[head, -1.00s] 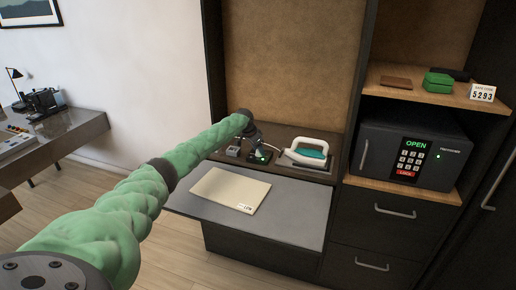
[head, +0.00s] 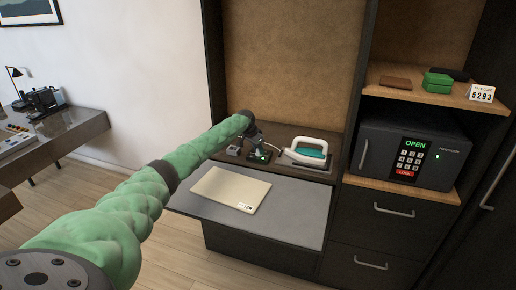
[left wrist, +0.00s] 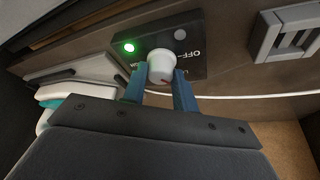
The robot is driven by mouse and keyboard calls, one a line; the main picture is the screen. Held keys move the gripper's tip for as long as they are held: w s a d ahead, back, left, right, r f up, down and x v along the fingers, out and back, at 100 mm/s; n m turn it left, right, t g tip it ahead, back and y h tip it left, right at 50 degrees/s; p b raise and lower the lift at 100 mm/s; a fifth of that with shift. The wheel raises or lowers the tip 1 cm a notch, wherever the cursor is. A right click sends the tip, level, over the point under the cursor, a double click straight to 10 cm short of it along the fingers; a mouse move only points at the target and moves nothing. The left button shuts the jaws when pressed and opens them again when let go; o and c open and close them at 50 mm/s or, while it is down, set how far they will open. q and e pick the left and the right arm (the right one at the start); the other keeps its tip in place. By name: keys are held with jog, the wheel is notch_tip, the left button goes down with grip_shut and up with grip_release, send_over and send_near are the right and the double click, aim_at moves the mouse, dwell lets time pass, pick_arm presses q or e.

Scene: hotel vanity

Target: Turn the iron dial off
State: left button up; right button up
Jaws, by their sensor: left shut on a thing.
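The iron dial (left wrist: 160,67) is a small white round knob on a black panel (left wrist: 190,58) marked OFF. A thin red mark shows low on the knob. A green light (left wrist: 129,48) glows on the panel beside it. My left gripper (left wrist: 162,82) is shut on the dial, with one blue finger on each side. In the head view the left gripper (head: 257,148) reaches down to the panel and mostly hides the dial. The iron (head: 308,149), white and teal, rests in its holder just right of the panel. My right gripper is not in view.
A grey pull-out board (head: 290,222) with a cream pad (head: 228,187) lies in front. A grey socket (left wrist: 285,38) is near the panel, and a white cord (left wrist: 255,95) runs past. A safe (head: 410,150) stands to the right.

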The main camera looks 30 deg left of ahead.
pick_arm(q)
jog(key=n+p, duration=0.1)
jog(key=n, duration=0.1)
jog(key=n+y+p, duration=0.1)
jog(key=n+p, duration=0.1)
jog(key=shift+d+r+y, duration=0.2)
jog(key=shift+y, duration=0.1)
jog(key=n+y+p, duration=0.1)
jog(key=n, duration=0.2)
jog(key=shift+d+n+p, duration=0.1)
jog(key=shift+n+p, duration=0.2)
jog(key=shift+p, duration=0.1)
jog(key=shift+f+n+y+p, duration=0.15)
jog(key=shift+n+y+p, duration=0.5)
jog(key=shift+n, duration=0.95)
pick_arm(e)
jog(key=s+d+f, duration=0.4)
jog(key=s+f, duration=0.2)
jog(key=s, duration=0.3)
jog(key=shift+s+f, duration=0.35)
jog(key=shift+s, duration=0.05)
pick_arm(q)
jog(key=shift+g, duration=0.3)
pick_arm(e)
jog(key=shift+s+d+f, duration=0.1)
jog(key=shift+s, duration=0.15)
pick_arm(q)
jog(key=o, duration=1)
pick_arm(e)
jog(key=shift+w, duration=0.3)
